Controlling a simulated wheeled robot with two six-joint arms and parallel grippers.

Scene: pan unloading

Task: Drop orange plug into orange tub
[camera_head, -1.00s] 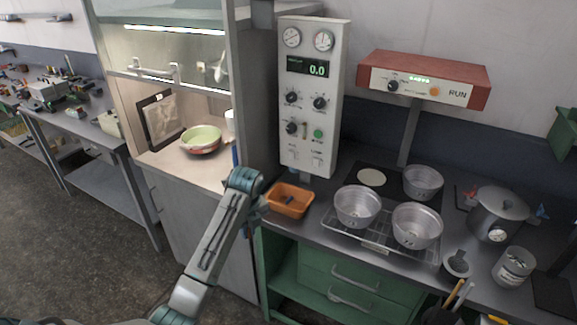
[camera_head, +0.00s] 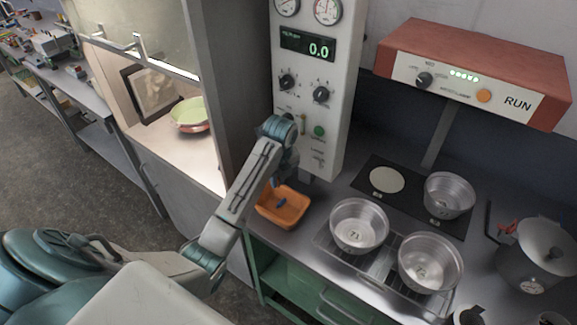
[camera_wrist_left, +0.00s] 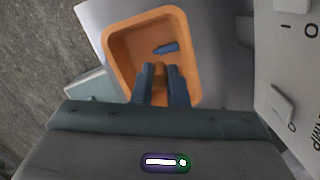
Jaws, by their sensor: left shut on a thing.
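The orange tub (camera_head: 296,222) sits on the grey bench at the left end of the counter, below the control panel. It also shows in the left wrist view, where its rim (camera_wrist_left: 118,50) surrounds a small blue piece lying on its floor. My left gripper (camera_head: 283,172) reaches over the tub from the left. In the left wrist view its blue fingers (camera_wrist_left: 163,88) are shut on the orange plug (camera_wrist_left: 160,70), which looks orange-brown and is mostly hidden between them. The plug is seen against the tub's interior; its height above the floor is unclear. My right gripper is out of view.
The tall control panel (camera_head: 312,90) stands close behind the tub. Metal pans (camera_head: 359,226) stand on a rack to the right, with another pan (camera_head: 449,195) on the hotplate. A fume hood (camera_head: 150,95) holding a green bowl (camera_head: 190,114) is at left.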

